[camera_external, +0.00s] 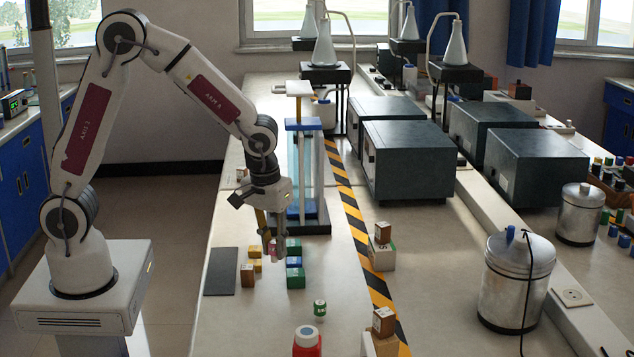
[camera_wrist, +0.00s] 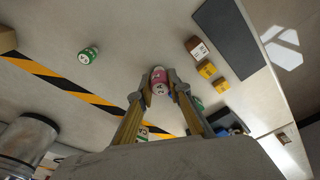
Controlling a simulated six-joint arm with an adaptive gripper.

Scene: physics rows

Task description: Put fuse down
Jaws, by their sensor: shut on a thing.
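The fuse, a small pink cylinder with pale markings (camera_wrist: 158,77), is between the fingertips of my gripper (camera_wrist: 160,88) in the wrist view. The gripper is shut on it. In the outside view my gripper (camera_external: 272,250) points down over the bench, close to a group of small colored blocks. The held piece is small there and partly hidden by the fingers. I cannot tell exactly how high it is above the bench.
Green and blue blocks (camera_external: 295,279) stand near the gripper, with yellow blocks (camera_external: 254,265), a brown block (camera_external: 248,276) and a dark mat (camera_external: 221,271) to their left. A green cylinder (camera_external: 320,308) stands nearer the camera. Striped tape (camera_external: 360,230) runs to the right.

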